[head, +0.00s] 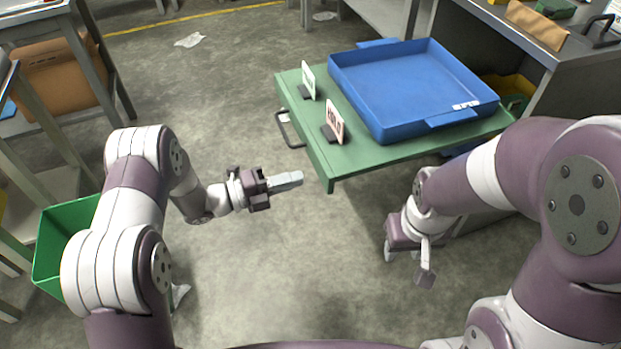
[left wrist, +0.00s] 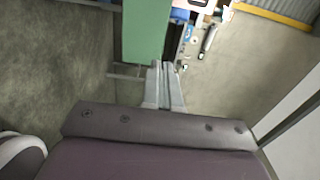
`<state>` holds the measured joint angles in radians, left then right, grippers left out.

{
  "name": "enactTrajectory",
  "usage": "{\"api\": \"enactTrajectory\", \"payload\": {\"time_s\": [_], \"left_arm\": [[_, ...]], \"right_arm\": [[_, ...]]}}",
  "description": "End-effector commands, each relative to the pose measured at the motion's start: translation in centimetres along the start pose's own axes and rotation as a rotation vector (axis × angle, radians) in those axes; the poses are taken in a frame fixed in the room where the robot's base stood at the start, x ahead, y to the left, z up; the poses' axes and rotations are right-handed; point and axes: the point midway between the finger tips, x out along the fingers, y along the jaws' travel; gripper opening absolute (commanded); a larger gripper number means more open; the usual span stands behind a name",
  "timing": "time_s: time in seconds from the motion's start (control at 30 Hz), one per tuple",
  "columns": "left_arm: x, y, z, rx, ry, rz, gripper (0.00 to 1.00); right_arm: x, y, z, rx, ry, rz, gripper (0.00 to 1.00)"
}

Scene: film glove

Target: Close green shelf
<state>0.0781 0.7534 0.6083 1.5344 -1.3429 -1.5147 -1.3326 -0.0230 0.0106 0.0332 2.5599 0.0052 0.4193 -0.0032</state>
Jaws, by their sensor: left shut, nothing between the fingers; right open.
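The green shelf (head: 375,157) is pulled out from a grey workbench. It bears a blue tray (head: 370,105) and two small signs (head: 333,121). A metal handle (head: 287,130) sticks out from its left edge. My left gripper (head: 301,178) is shut and empty, just left of the shelf's near corner, apart from the handle in the head view. In the left wrist view the shelf (left wrist: 147,30) lies ahead of the shut fingers (left wrist: 165,85), with a thin bar, likely the handle (left wrist: 125,74), beside them. My right gripper (head: 408,265) is open and empty, below the shelf's near side.
The grey workbench (head: 570,62) stands at the right, with a yellow bin (head: 512,88) beneath. A green bin (head: 60,240) stands at the left, near a rack with a brown box (head: 55,80).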

Motion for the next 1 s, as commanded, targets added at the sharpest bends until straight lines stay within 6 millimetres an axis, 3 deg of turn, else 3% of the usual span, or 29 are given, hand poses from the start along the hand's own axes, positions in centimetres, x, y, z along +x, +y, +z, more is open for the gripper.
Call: {"api": "enactTrajectory", "payload": {"time_s": [0.1,0.3,0.8,1.0], "left_arm": [[2.2,0.3,-0.1,0.001,0.002,0.0,0.0],[4.3,0.1,0.0,0.001,0.0,0.0,0.0],[4.9,0.0,0.0,-0.001,-0.001,0.001,0.0],[6.8,0.1,-0.1,0.002,0.002,-0.001,0.0]], "right_arm": [[1.0,0.0,0.1,0.0,0.0,0.0,0.43],[1.6,0.0,0.2,0.0,0.0,0.0,0.43],[1.7,0.0,0.2,0.0,0.0,0.0,0.43],[2.3,0.0,0.3,0.0,0.0,0.0,0.43]]}}
